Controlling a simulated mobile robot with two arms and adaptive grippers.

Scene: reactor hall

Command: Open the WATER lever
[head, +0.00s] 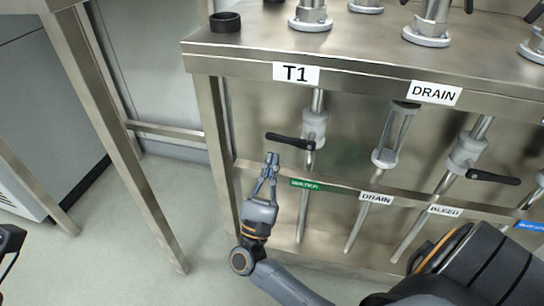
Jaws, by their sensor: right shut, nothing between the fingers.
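The green label (319,185), its small text hard to read but apparently WATER, is on the lower rail under the T1 sign (296,73). Above it a black lever handle (288,141) sticks out to the left from a grey valve (314,128) on a steel pipe, lying roughly crosswise to the pipe. My right gripper (272,158) points up with its fingers together and empty.
To the right are a DRAIN pipe with a sight glass (393,135) and a BLEED valve with its own black lever (493,177). The steel bench top (260,47) overhangs the pipes. A steel table leg (130,150) stands left, with open floor between.

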